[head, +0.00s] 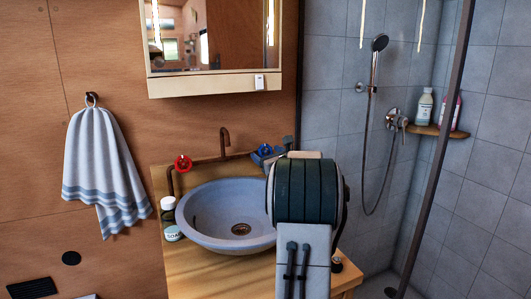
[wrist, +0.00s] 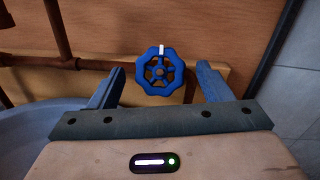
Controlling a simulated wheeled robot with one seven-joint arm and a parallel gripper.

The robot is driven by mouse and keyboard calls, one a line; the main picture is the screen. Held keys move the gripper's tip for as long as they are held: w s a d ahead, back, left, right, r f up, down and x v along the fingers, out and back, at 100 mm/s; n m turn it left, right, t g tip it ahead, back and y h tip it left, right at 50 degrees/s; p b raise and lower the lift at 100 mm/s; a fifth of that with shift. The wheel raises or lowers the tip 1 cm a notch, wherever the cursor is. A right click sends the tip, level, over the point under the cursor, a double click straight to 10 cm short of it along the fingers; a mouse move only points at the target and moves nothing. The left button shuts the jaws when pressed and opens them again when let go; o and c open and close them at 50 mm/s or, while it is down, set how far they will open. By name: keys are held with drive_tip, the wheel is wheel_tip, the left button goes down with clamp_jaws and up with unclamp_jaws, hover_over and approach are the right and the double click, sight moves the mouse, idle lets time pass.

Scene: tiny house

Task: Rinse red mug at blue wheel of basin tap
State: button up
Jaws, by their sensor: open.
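The blue wheel (wrist: 148,75) of the tap shows in the wrist view, with a white mark at its top. In the head view the blue wheel (head: 264,150) is partly hidden by my gripper and arm behind the right rim of the basin (head: 205,228). The basin's bottom looks empty and no water shows from the tap spout (head: 224,140). I see no red mug in either view.
A red wheel (head: 183,163) sits left of the spout. A bottle (head: 168,210) and a soap jar (head: 172,234) stand by the basin's left rim on the wooden counter (head: 215,270). A mirror cabinet (head: 210,85) hangs above; a tiled shower (head: 330,110) is at right.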

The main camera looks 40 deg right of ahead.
drive_tip(key=shift+w+d, duration=0.15)
drive_tip(key=shift+w, duration=0.75)
drive_tip(key=c, duration=1)
drive_tip(key=shift+n+y, duration=0.3)
drive_tip(key=shift+n, duration=0.1)
drive_tip(key=shift+o, duration=0.2)
drive_tip(key=n+y+b, duration=0.1)
drive_tip(key=n, duration=0.2)
drive_tip(key=shift+d+f+n+y+b, duration=0.1)
drive_tip(key=shift+n+y+b, duration=0.2)
drive_tip(key=shift+n+g+y, duration=0.6)
drive_tip(key=shift+n+y, duration=0.6)
drive_tip(key=shift+n, duration=1.2)
